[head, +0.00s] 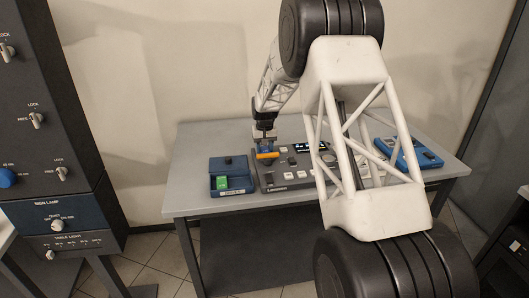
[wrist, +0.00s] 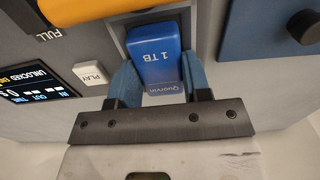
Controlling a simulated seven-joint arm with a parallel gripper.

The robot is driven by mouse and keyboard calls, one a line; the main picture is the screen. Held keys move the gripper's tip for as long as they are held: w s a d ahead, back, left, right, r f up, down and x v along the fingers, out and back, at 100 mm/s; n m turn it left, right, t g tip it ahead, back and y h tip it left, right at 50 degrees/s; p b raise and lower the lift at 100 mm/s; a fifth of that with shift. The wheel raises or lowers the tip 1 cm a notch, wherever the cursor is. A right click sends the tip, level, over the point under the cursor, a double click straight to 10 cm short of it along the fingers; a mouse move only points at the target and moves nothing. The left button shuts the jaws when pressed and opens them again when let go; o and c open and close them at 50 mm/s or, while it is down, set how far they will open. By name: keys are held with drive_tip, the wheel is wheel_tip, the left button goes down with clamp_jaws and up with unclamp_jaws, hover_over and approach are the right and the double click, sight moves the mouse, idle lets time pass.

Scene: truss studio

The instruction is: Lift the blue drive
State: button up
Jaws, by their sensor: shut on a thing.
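An orange bar (wrist: 90,8) lies just beyond the drive. In the head view my gripper (head: 265,147) points down over the left part of the console (head: 278,184), and the drive is hardly distinguishable there.
A dark blue box (head: 229,163) with a green piece (head: 222,183) stands left of the console. A blue device (head: 425,159) lies at the right of the grey table (head: 192,148), partly behind my arm. The console has a small screen (wrist: 35,82) and a PLAY button (wrist: 90,73).

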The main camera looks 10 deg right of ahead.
sight(264, 148)
drive_tip(key=shift+r, duration=0.15)
wheel_tip(264, 148, up, 10)
idle(0.7)
drive_tip(key=shift+s, duration=0.1)
idle(0.5)
